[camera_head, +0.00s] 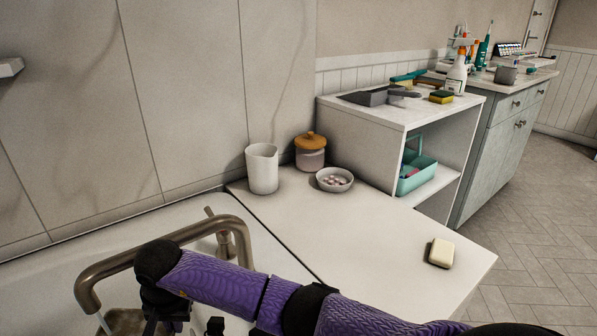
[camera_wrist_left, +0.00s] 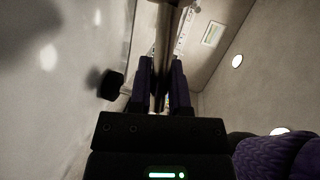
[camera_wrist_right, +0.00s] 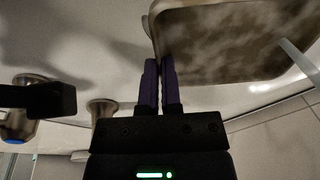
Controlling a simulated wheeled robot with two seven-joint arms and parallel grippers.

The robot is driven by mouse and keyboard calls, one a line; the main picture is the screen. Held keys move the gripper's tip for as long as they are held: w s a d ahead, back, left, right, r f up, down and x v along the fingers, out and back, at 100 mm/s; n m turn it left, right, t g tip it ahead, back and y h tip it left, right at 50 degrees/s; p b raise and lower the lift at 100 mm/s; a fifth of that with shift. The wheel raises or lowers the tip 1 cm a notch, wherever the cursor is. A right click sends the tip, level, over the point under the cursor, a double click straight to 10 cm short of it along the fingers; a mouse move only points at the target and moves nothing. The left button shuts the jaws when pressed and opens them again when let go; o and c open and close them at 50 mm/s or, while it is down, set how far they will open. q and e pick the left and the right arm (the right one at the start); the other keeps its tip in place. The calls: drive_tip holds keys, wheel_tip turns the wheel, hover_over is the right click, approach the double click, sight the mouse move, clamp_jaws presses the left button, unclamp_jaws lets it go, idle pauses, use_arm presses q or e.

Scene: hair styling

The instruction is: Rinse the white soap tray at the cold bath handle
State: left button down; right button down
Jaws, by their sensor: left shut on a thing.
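The soap tray (camera_wrist_right: 235,40), its surface blotched brown, fills the upper part of the right wrist view, over the white basin. Its near corner is between the closed fingertips of my right gripper (camera_wrist_right: 160,62). In the head view the tray (camera_head: 122,320) shows partly at the bottom left, near the spout's end, and my right gripper (camera_head: 170,322) is beside it. A pale streak like water shows at the tray's right. My left gripper (camera_wrist_left: 163,62) is shut on a narrow metal bar, apparently the cold bath handle (camera_wrist_left: 166,25). A blue-marked metal fitting (camera_wrist_right: 14,130) shows in the right wrist view.
The metal spout (camera_head: 150,245) arches over the white basin, close to my right arm. Another tap handle (camera_head: 226,240) stands behind it. On the ledge are a white cup (camera_head: 262,168), a lidded jar (camera_head: 310,155), a small bowl (camera_head: 334,180) and a soap bar (camera_head: 441,253).

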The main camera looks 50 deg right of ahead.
use_arm(q)
drive_tip(key=shift+w+a+f+m+g, duration=0.1)
drive_tip(key=shift+w+a+m+g, duration=0.15)
drive_tip(key=shift+a+m+g, duration=0.4)
drive_tip(key=shift+d+g, duration=0.2)
drive_tip(key=shift+g, duration=0.05)
drive_tip(key=c, duration=0.6)
unclamp_jaws()
drive_tip(key=v, duration=0.4)
drive_tip(key=f+v, duration=0.1)
drive_tip(key=v, duration=0.3)
drive_tip(key=f+v, duration=0.1)
drive_tip(key=v, duration=0.4)
drive_tip(key=shift+a+f, duration=0.2)
drive_tip(key=shift+a, duration=0.05)
